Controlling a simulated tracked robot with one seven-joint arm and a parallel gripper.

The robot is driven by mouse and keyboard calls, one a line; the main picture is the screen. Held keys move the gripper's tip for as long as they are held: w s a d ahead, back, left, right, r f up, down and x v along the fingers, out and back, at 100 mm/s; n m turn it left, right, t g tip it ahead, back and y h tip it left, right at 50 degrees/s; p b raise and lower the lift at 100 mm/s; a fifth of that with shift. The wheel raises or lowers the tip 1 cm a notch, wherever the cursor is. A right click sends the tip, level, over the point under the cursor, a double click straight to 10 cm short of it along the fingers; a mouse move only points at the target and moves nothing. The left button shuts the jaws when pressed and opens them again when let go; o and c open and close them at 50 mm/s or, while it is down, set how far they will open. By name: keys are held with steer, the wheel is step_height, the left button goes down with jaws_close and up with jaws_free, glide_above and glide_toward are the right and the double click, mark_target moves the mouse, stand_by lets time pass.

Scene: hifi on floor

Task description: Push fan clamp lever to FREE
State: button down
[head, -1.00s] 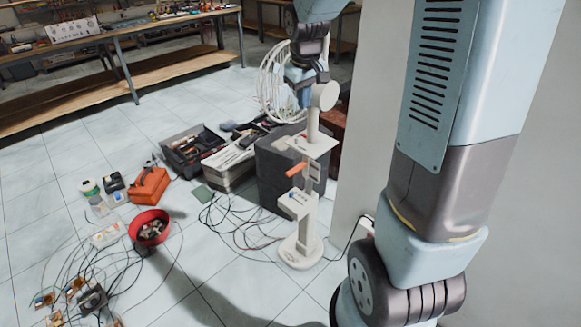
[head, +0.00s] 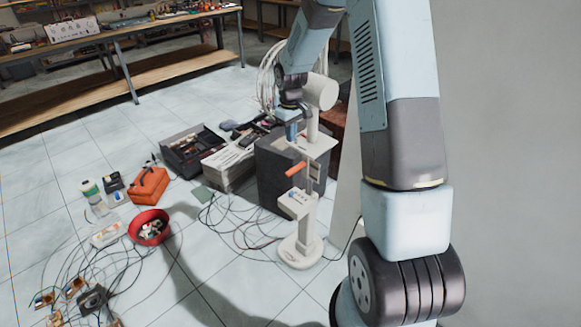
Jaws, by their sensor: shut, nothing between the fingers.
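The white fan stands upright on its round base (head: 299,252). Its motor housing (head: 320,92) is on top, and part of its wire cage (head: 267,78) shows behind my arm. The orange clamp lever (head: 295,170) sticks out to the left from the fan's column, tilted slightly down at its left end. My gripper (head: 291,136) points down beside the upper column, above the lever and apart from it. It is shut and empty. Any marking for FREE is too small to read.
A dark grey box (head: 275,185) stands close behind the fan. A red bowl (head: 149,226), an orange toolbag (head: 149,185) and an open toolbox (head: 190,150) lie to the left. Loose cables (head: 235,225) cross the floor. A wall (head: 510,160) is at right.

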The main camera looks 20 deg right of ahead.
mark_target(291, 172)
steer(key=shift+w+f, duration=0.1)
steer(key=shift+f, duration=0.2)
step_height(291, 172, down, 14)
stand_by(0.8)
